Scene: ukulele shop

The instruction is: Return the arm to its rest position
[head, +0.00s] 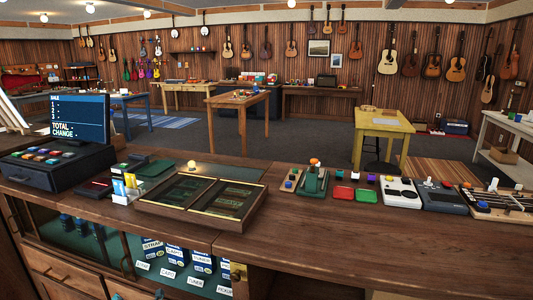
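My arm and my gripper do not show in the head view. No part of them can be seen over the counter or in the room. The task names no other object. The wooden counter (330,237) runs across the front of the view with several items on it.
A monitor (80,118) stands at the left on a dark cash register (48,172). A shallow wooden case (205,228) lies mid-counter. Several small devices, including a white box (400,192), line the right. The counter's front right is bare. A yellow table (385,122) stands beyond.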

